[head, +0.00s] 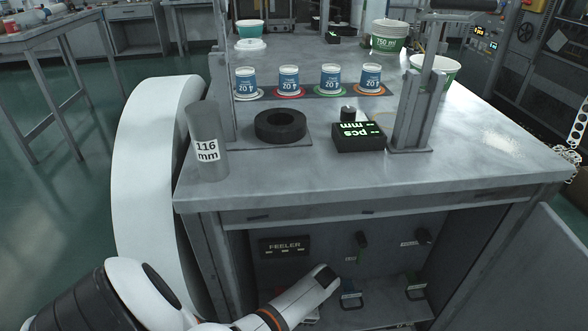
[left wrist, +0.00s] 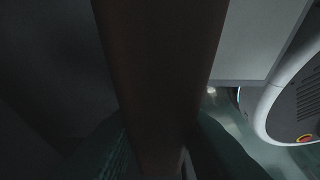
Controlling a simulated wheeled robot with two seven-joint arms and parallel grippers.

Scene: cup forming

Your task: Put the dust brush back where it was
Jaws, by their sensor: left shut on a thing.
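A dark brown bar (left wrist: 160,80), which I take to be the dust brush, runs top to bottom through the middle of the left wrist view. My left gripper (left wrist: 162,150) is shut on it, with one dark finger on each side. The brush's bristles and ends are not visible. In the head view my left arm reaches in low in front of the bench's open lower bay, and its gripper and the brush are hidden there. My right gripper is in neither view.
The bench (head: 470,165) carries cups (head: 288,80) in a row, a black ring (head: 280,126), a display box (head: 358,137) and a grey cylinder (head: 207,150). The lower bay has a FEELER panel (head: 285,246), a dark hanging tool (head: 362,240) and small brackets (head: 351,296).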

